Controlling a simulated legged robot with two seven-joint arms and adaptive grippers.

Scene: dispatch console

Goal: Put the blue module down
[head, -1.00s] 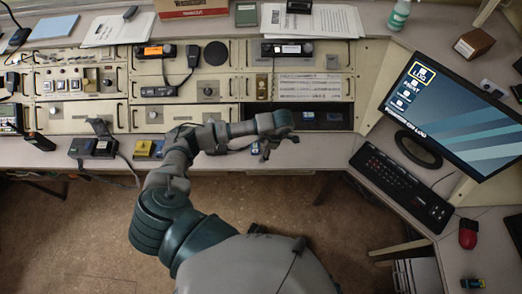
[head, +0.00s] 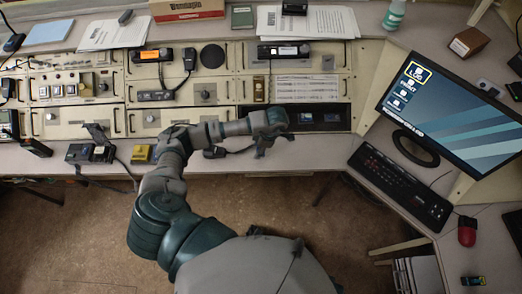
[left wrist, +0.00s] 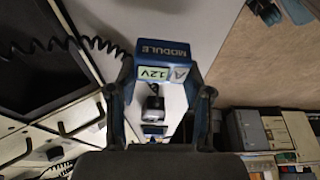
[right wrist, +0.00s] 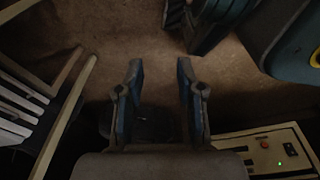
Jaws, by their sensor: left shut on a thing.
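The blue module (left wrist: 163,62) shows in the left wrist view, with MODULE on its blue face and a pale green 12V label. My left gripper (left wrist: 160,98) has one finger on each side of it and is shut on it. My right gripper (right wrist: 160,88) is open and empty above the brown floor, and is not visible in the head view.
A yellow block (head: 142,154) and a black device (head: 92,152) stand on the desk to the left. The keyboard (head: 400,186) and monitor (head: 458,112) are to the right. The desk's front edge is close below my left gripper. A radio handset (head: 188,58) sits farther back.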

